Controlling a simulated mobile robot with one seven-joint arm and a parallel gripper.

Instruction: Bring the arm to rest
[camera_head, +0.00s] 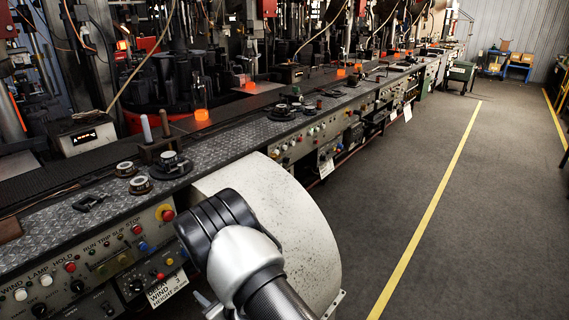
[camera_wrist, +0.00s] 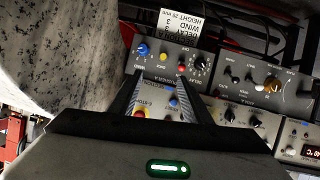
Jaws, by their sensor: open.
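My gripper (camera_wrist: 160,78) is open in the wrist view, with its two dark fingers apart and nothing between them but the control panel behind. The fingers point toward the control panel (camera_wrist: 173,58) with its blue, yellow and red buttons; I cannot tell the exact gap to it. In the head view my arm reaches in from the bottom, in front of the large pale speckled drum (camera_head: 300,215). The fingers cannot be made out in the head view.
The speckled drum also fills the wrist view's upper left (camera_wrist: 60,50). The long machine bench (camera_head: 225,135) runs along the left, with knobs and buttons on its front panels. A white label (camera_head: 167,290) hangs from the panel. The grey floor (camera_head: 480,220) at right is clear, with yellow lines.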

